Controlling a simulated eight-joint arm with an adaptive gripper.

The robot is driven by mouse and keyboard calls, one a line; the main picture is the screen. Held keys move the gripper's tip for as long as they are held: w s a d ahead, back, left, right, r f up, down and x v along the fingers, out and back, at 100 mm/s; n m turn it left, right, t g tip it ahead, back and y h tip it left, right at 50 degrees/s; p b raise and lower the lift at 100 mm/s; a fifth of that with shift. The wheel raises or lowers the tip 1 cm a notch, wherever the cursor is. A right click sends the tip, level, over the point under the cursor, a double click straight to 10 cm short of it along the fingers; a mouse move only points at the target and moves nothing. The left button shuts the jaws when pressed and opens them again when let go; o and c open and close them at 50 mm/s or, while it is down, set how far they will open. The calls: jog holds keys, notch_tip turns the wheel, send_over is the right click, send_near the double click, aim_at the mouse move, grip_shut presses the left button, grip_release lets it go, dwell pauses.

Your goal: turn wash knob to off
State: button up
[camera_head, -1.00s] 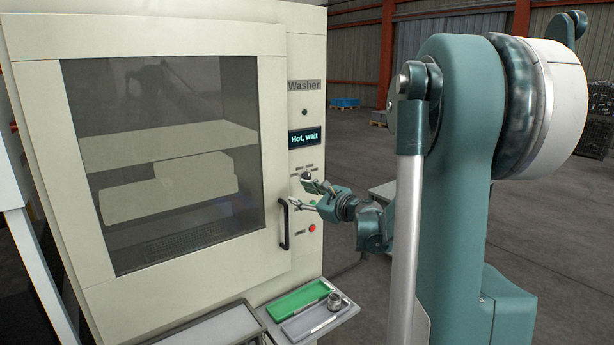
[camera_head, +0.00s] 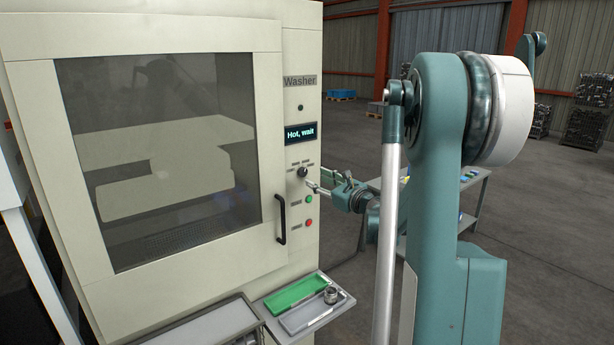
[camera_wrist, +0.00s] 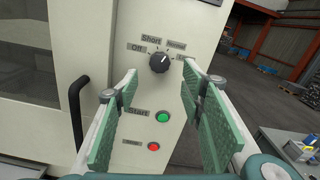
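The wash knob (camera_wrist: 159,63) is a black round knob on the washer's cream panel, with labels including Off, Short and Normal above it. Its white mark points up and slightly right, away from Off, roughly toward Normal. The knob also shows in the head view (camera_head: 302,172), below the washer's display (camera_head: 301,133), which reads "Hot, wait". My gripper (camera_wrist: 158,88) is open, its two green-padded fingers apart, with the knob ahead between and beyond the tips. In the head view my gripper (camera_head: 322,184) is just right of the knob, apparently not touching it.
A green button (camera_wrist: 162,117) and a red button (camera_wrist: 153,147) sit below the knob. The black door handle (camera_wrist: 78,112) is left of my fingers. A shelf with a green tray (camera_head: 295,293) juts out below.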

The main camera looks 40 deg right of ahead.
aim_at(304, 173)
jog(key=shift+w+p, duration=0.35)
jog(key=shift+w, duration=3.35)
jog(key=c, duration=0.9)
